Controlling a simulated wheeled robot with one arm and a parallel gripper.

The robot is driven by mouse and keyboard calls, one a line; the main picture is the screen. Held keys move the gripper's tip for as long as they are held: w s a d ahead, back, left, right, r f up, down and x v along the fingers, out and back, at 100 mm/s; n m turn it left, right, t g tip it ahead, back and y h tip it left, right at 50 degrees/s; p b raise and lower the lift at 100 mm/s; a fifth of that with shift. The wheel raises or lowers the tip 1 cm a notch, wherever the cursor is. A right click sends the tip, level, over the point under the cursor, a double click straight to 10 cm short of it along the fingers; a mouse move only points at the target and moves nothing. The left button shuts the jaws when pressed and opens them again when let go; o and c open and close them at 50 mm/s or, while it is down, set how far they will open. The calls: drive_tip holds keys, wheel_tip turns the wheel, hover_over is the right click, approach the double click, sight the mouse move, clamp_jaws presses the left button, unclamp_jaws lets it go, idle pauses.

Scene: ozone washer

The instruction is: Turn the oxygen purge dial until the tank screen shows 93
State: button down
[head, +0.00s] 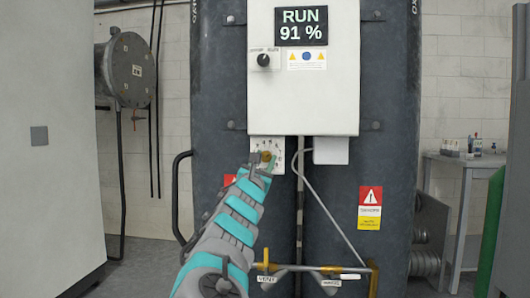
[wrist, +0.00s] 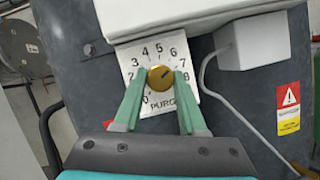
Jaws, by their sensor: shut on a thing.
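The tank screen (head: 301,26) reads "RUN 91 %" in the head view, on the white cabinet front. The oxygen purge dial (wrist: 160,77) is a round brass knob on a white plate marked PURGE, with numbers around it. A dark mark on the knob points up and right, roughly between 6 and 7. My gripper (wrist: 159,80) is shut on the dial, with one green finger on each side. In the head view my gripper (head: 259,166) partly hides the dial plate (head: 278,145).
A small black selector knob (head: 263,59) sits left below the screen. A white box (head: 331,151) and a bent grey pipe (head: 323,208) lie right of the dial. A black handle (head: 176,195) stands out at left. Yellow pipework (head: 372,279) is below.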

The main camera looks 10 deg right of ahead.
drive_tip(key=shift+a+m+g+h+p, duration=0.1)
drive_tip(key=shift+m+g+h+p, duration=0.3)
drive_tip(key=shift+m, duration=0.65)
drive_tip(key=shift+m+g+h+p, duration=0.3)
drive_tip(key=shift+m+p, duration=0.2)
drive_tip(key=shift+m, duration=0.55)
drive_tip(key=shift+c, duration=2.4)
unclamp_jaws()
drive_tip(key=b+v, duration=0.1)
drive_tip(key=v, duration=0.6)
drive_tip(key=shift+s+a, duration=0.25)
drive_tip(key=shift+s, duration=0.05)
drive_tip(key=shift+d+f+m, duration=0.1)
drive_tip(key=shift+f+m, duration=0.05)
drive_tip(key=shift+m, duration=0.15)
